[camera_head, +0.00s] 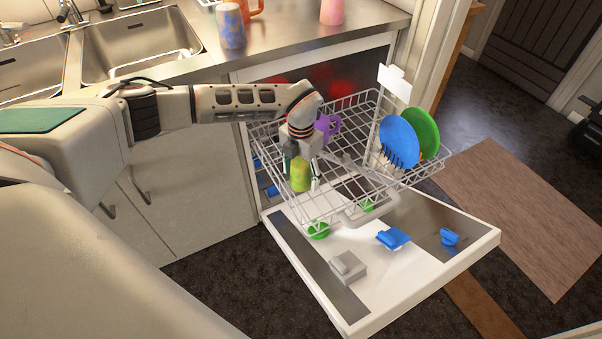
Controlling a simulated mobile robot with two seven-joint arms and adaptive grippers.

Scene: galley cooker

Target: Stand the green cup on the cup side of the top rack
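A yellow-green cup (300,175) hangs upright below my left gripper (301,160), between its fingers, which appear closed on it. They are over the front left part of the pulled-out wire rack (345,217). Whether the cup's base touches the rack wires is unclear. A purple mug (327,127) stands in the rack just behind the gripper, on the left side. A blue plate (399,143) and a green plate (424,132) stand on the right side. My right gripper is not in view.
The dishwasher door (406,268) lies open below the rack, with blue, green and grey parts on it. A patterned blue cup (230,27), an orange mug (256,8) and a pink cup (332,11) stand on the counter (285,35). A white divider (393,82) rises from the rack.

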